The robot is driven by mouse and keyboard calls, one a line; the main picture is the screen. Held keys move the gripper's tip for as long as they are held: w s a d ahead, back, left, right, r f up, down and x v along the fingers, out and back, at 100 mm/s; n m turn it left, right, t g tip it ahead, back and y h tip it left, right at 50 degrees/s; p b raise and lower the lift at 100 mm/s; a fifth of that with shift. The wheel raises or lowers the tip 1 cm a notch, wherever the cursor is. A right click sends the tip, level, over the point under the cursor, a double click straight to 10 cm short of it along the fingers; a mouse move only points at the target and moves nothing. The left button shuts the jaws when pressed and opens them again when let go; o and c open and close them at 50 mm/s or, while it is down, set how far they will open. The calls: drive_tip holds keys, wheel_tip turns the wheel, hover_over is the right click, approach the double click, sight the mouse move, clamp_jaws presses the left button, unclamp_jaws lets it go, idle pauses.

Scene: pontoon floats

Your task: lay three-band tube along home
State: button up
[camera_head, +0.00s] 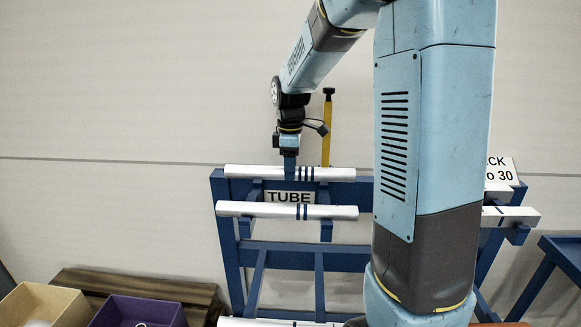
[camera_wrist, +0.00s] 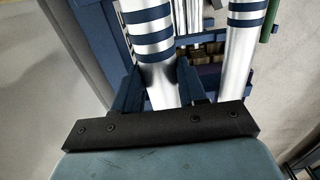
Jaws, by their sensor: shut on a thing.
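The three-band tube (camera_head: 252,172) is a silver tube with three dark blue bands right of its middle. It lies level across the upper part of the blue rack (camera_head: 231,250), above the TUBE sign (camera_head: 290,197). My gripper (camera_head: 290,172) reaches down from above and is shut on it just left of the bands. In the wrist view the three-band tube (camera_wrist: 158,75) runs between the blue fingers, its bands beyond them. I cannot tell whether it rests on the rack or hangs just above.
A two-band tube (camera_head: 250,209) lies parallel in front and lower; it shows in the wrist view (camera_wrist: 237,65). Another banded tube (camera_head: 515,215) sits at right, below a partly hidden sign (camera_head: 501,170). A yellow post (camera_head: 327,135) stands behind. Tan (camera_head: 45,305) and purple (camera_head: 140,312) bins stand lower left.

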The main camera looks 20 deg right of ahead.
drive_tip(key=shift+f, duration=2.15)
idle(0.4)
drive_tip(key=o, duration=1.2)
wheel_tip(320, 180, up, 14)
drive_tip(key=shift+f, duration=0.15)
drive_tip(key=s+m+t, duration=0.2)
drive_tip(key=s+m, duration=0.2)
drive_tip(key=s, duration=0.4)
drive_tip(key=s+r+m+t, duration=0.1)
drive_tip(key=s+m, duration=0.4)
drive_tip(key=s, duration=0.4)
drive_tip(key=s+m+t, duration=0.2)
drive_tip(key=s+m, duration=0.2)
drive_tip(key=s, duration=0.4)
drive_tip(key=shift+s+d+r+m+t, duration=0.1)
drive_tip(key=shift+s+r+m+t, duration=0.05)
drive_tip(key=shift+s+m+t, duration=0.2)
